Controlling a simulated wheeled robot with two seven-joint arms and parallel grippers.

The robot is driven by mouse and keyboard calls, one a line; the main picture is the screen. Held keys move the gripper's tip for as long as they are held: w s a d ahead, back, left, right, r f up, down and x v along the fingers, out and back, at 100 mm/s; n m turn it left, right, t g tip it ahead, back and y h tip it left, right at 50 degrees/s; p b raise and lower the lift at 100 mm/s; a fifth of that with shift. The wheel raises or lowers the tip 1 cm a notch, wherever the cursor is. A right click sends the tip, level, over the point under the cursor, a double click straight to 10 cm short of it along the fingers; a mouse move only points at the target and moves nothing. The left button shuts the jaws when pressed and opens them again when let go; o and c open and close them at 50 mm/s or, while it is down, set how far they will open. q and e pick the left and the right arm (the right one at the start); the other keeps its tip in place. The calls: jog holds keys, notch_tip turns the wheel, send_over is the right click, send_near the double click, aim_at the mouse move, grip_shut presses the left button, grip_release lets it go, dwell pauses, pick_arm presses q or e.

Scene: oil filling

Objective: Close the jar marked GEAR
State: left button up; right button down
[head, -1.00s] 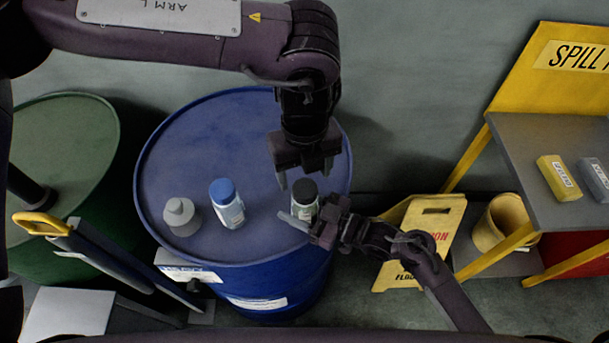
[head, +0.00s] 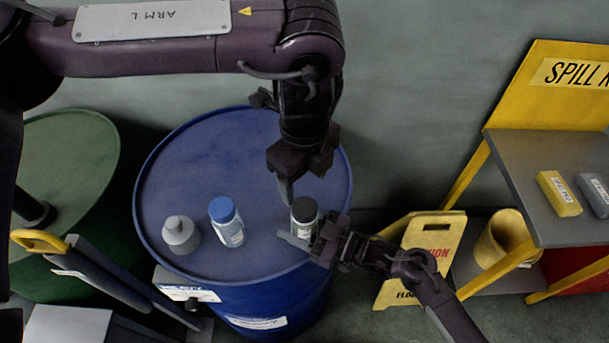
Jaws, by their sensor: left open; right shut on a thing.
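A small jar with a dark lid (head: 304,210) stands upright near the front right of the blue drum's top. The lid sits on the jar; whether it is tight I cannot tell. The jar's label is too small to read, so I cannot confirm GEAR. My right gripper (head: 303,236) is shut on this jar low on its body, from the right. My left gripper (head: 302,185) is open and empty, pointing down just above the dark lid, with its fingers apart from it as far as I can see.
A green drum (head: 70,150) is at the left. A yellow floor sign (head: 430,245) and a shelf (head: 520,170) with two small packs are at the right.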

aim_at(304, 206)
pick_arm(q)
jog(key=shift+f, duration=4)
jog(key=c, duration=1)
jog(key=o, duration=1.1)
jog(key=shift+o, duration=0.2)
jog(key=shift+r, duration=0.1)
